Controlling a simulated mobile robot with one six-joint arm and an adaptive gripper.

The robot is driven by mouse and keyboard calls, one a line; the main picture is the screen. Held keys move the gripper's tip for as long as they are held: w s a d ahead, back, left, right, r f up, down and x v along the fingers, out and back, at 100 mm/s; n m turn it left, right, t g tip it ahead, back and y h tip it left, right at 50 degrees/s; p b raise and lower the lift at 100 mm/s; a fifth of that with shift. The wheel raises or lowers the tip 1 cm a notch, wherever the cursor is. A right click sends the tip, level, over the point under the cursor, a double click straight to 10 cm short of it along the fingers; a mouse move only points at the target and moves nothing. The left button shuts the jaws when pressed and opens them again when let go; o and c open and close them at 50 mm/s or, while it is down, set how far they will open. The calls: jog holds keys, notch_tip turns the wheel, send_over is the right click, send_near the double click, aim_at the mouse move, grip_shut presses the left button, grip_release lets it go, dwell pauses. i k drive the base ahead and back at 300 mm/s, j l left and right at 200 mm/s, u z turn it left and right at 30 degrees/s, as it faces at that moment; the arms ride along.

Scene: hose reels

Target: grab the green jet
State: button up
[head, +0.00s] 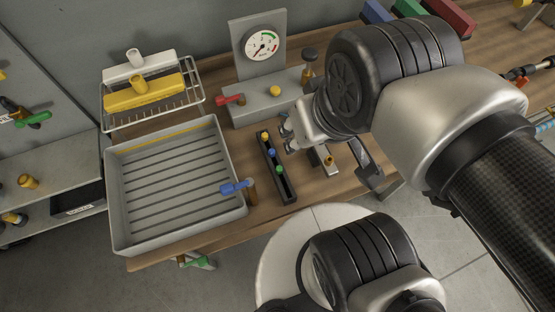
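The green jet (280,169) is a small green-topped piece standing in a narrow black rack (289,195) on the wooden bench. A blue jet (271,152) and a yellow jet (265,135) stand behind it in the same rack. My gripper (287,133) is just right of the rack's far end, closer to the yellow and blue jets than to the green one. Its fingers look spread, with nothing visible between them. The green jet is in plain view, and the gripper looks apart from it.
A grey gauge stand (262,45) is behind the rack. The bench's front edge is close by.

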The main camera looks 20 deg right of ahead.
aim_at(279, 169)
jog(key=l+u, duration=0.2)
jog(key=u, duration=0.2)
jog(key=k+l+u, duration=0.15)
jog(key=u, duration=0.25)
jog(key=k+l+u, duration=0.1)
jog(key=u, duration=0.3)
